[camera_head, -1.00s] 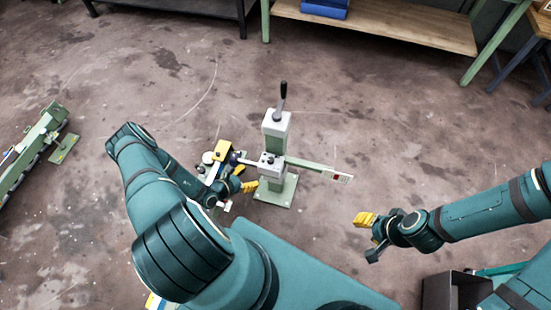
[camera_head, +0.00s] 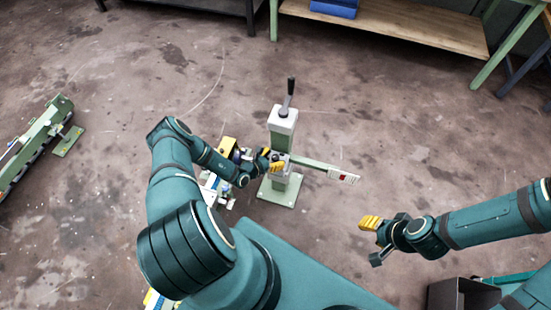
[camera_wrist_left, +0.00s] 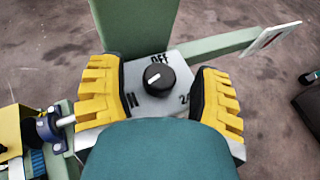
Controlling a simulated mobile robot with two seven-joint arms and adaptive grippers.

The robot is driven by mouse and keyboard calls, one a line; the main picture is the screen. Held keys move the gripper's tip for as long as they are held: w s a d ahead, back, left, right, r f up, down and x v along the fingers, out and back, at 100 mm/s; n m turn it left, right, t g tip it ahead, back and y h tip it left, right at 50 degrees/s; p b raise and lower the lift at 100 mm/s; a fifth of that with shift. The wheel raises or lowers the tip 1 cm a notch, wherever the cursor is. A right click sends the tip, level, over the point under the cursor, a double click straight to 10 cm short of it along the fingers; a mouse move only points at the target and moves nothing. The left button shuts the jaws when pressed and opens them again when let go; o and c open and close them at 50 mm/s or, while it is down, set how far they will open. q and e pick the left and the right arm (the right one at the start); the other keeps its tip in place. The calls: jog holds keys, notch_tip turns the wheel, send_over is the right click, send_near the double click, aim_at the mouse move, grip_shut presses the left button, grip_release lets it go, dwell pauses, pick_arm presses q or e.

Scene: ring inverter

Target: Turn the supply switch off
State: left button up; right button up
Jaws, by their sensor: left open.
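The supply switch is a black round knob (camera_wrist_left: 158,79) with a white pointer mark on a light grey plate (camera_wrist_left: 150,105), seen in the left wrist view. "OFF" is printed above it; other marks sit to its lower left and lower right. The pointer's exact setting is hard to tell. My left gripper (camera_wrist_left: 157,92) is open, its yellow fingers on either side of the knob and apart from it. In the head view the left gripper (camera_head: 271,160) is at the green post (camera_head: 283,133) and hides most of the knob.
A lever (camera_head: 289,92) stands on top of the post. A green arm with a white label plate (camera_head: 343,176) reaches right. A yellow-and-blue fixture (camera_head: 228,148) stands left of the post. A workbench (camera_head: 400,25) is at the back; the floor between is clear.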

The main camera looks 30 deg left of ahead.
pick_arm(q)
jog(key=shift+w+d+f, duration=0.1)
jog(key=shift+w+f, duration=0.1)
jog(key=shift+w, duration=0.2)
grip_shut()
jog(key=m+h+b, duration=0.2)
jog(key=b, duration=0.1)
jog(key=shift+w+f+g, duration=0.1)
jog(key=shift+f+g, duration=0.05)
jog(key=shift+g, duration=0.25)
jog(key=shift+m+h, duration=0.3)
jog(key=shift+h, duration=0.1)
jog(key=shift+r+m+g+h, duration=0.2)
jog(key=shift+m+g+h, duration=0.2)
